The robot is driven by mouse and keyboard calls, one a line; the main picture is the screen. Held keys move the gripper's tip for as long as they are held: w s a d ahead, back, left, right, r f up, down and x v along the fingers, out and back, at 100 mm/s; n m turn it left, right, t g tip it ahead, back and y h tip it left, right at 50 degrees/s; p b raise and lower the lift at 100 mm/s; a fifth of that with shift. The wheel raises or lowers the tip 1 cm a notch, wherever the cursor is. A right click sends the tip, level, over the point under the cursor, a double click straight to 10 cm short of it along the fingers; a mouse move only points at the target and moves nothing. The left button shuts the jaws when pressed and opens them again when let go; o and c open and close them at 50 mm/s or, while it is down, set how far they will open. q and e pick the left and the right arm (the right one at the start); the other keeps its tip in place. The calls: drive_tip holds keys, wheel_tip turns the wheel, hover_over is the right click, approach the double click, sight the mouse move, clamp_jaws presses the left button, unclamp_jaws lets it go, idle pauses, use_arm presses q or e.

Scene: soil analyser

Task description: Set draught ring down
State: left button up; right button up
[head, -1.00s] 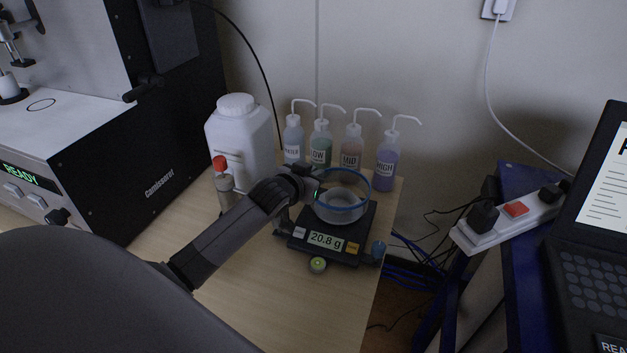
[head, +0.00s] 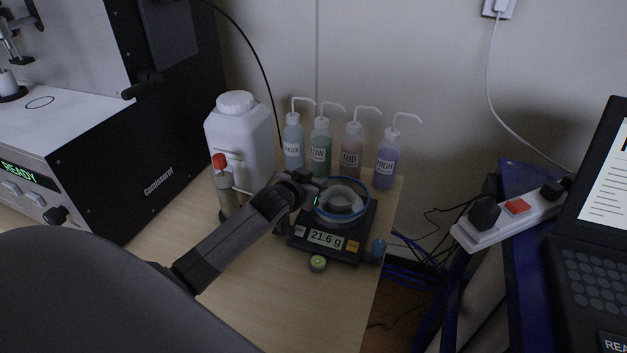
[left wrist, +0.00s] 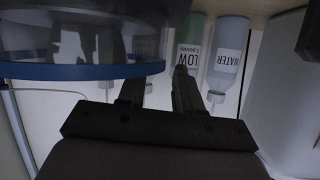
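The draught ring (head: 318,211), a clear band with a blue rim, is low on the balance (head: 325,250), around a pale round dish (head: 346,197). It appears to rest there, though its underside is hidden. The balance display reads 21.6 g. My left gripper (head: 318,184) is at the ring's back-left edge. In the left wrist view the ring (left wrist: 85,72) fills the upper left. The fingers of my left gripper (left wrist: 162,85) stand apart, with the ring's edge reaching between them and a gap to the right finger. My right gripper is not in view.
Wash bottles (head: 320,150) stand close behind the balance. A large white jug (head: 240,140) and a red-capped bottle (head: 224,185) stand left of it. The analyser (head: 130,180) is at far left. The bench's right edge is close. Bare bench (head: 290,305) lies in front.

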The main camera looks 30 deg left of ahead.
use_arm(q)
drive_tip(key=shift+r+p, duration=0.35)
drive_tip(key=shift+r, duration=0.35)
drive_tip(key=shift+s, duration=0.35)
drive_tip(key=v, duration=1.1)
drive_tip(key=shift+s+p, duration=0.15)
drive_tip(key=shift+p, duration=0.25)
